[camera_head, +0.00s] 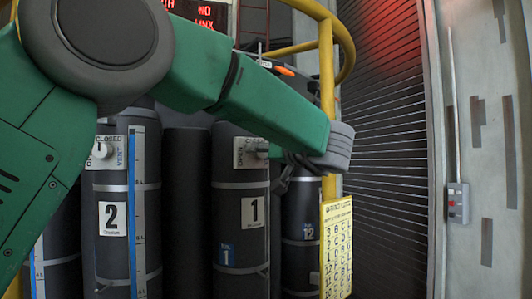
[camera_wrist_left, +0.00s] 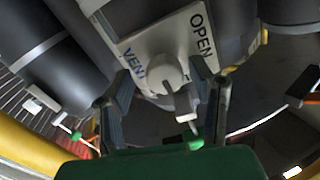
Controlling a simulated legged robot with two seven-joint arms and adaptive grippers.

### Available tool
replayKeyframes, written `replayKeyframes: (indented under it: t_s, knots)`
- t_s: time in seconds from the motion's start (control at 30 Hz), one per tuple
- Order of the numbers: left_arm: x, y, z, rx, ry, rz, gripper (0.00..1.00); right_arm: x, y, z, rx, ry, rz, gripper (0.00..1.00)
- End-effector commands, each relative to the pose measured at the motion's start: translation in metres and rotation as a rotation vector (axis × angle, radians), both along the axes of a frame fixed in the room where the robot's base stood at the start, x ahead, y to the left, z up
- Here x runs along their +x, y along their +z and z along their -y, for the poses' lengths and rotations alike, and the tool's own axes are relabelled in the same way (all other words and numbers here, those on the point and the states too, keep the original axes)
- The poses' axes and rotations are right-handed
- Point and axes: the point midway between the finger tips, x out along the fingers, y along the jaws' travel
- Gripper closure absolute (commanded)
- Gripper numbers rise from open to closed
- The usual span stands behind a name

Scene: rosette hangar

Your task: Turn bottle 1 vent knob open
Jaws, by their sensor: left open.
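Bottle 1 (camera_head: 240,190) is a dark cylinder with a white "1" label, standing in the middle of the head view. Its pale vent knob (camera_head: 262,150) sits on a white plate near the top. In the left wrist view the round white knob (camera_wrist_left: 168,72) is in front of a plate (camera_wrist_left: 150,42) lettered "OPEN" and "VENT". My left gripper (camera_wrist_left: 165,95) is open, with one dark finger on each side of the knob. I cannot tell whether either finger touches it. In the head view the left gripper (camera_head: 283,168) is partly hidden behind my wrist.
Bottle 2 (camera_head: 110,260) stands left of bottle 1 with its own knob (camera_head: 102,150). A yellow rail (camera_head: 327,70) and yellow lettered sign (camera_head: 337,245) stand close to my left wrist on the right. A bottle marked 12 (camera_head: 300,260) stands behind the sign.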

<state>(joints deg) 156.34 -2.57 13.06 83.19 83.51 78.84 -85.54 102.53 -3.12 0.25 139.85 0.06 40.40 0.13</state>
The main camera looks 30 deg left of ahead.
Motion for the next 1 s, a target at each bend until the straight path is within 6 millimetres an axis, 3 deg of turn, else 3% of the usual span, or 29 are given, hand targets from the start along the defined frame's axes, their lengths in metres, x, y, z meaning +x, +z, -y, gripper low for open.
replayKeyframes:
  t_s: [0.03, 0.13, 0.17, 0.57, 1.0]
  knots:
    - [-0.0002, 0.0, -0.0012, -0.001, 0.001, 0.001, 0.61, 0.0, 0.0, -0.0001, 0.0, 0.0, 0.0, 0.6]
    - [-0.0001, -0.0001, -0.0012, -0.001, 0.0, 0.0, 0.96, 0.0, 0.0, -0.0001, 0.0, 0.0, 0.0, 0.6]
    - [0.0, -0.0001, -0.0009, -0.001, 0.0, 0.0, 1.0, 0.0, 0.0, -0.0002, 0.0, 0.0, 0.0, 0.6]
    - [0.0009, -0.0009, 0.0009, -0.022, 0.0, 0.043, 1.0, -0.0001, -0.0008, -0.0002, 0.0, 0.0, 0.0, 0.6]
    - [0.0012, -0.0029, 0.0014, -0.168, -0.002, 0.344, 1.0, -0.0001, -0.0094, -0.0002, 0.0, 0.0, 0.0, 0.6]
